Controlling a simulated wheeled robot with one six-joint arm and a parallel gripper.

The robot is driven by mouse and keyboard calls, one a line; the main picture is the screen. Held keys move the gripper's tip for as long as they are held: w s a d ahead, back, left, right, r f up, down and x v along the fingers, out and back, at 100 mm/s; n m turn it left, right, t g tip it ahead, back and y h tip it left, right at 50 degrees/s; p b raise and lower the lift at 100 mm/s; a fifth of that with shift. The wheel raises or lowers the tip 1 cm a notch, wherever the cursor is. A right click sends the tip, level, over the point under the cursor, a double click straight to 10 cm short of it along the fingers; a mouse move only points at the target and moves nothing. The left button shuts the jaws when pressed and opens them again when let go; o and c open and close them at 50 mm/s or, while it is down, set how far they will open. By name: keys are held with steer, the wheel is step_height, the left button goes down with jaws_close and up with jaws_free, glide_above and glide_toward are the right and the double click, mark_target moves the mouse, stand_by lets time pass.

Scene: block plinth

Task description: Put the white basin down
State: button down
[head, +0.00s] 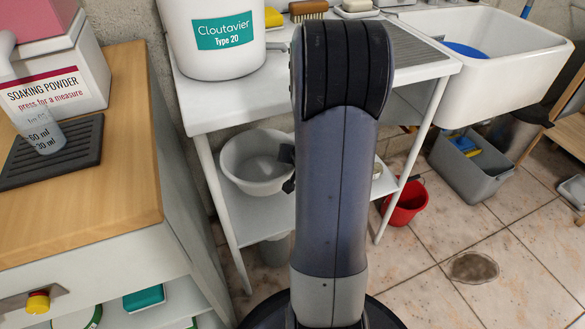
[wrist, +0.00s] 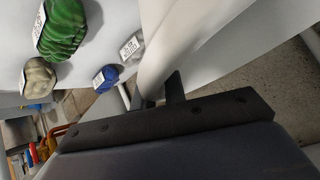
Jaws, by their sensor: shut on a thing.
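The white basin (head: 255,160) is upright at the white table's lower shelf (head: 262,215) in the head view. I cannot tell whether its base touches the shelf. My gripper (head: 288,168) is at the basin's right rim, mostly hidden behind my own arm. In the wrist view, the two dark fingers of my gripper (wrist: 160,88) are shut on the pale wall of the basin (wrist: 178,45).
A white Cloutavier tub (head: 215,40) stands on the tabletop. A red bucket (head: 405,203) and a grey bin (head: 470,165) are on the tiled floor. Green (wrist: 62,30), beige (wrist: 38,80) and blue (wrist: 106,78) tagged items show in the wrist view.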

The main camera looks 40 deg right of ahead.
step_height(320, 180, down, 10)
steer(key=b, duration=0.8)
steer(key=shift+r, duration=0.15)
steer(key=c, duration=1.5)
jaws_free()
steer(key=shift+o, duration=0.2)
steer(key=shift+r, duration=0.1)
steer(key=p+v, duration=0.6)
steer(key=v, duration=0.6)
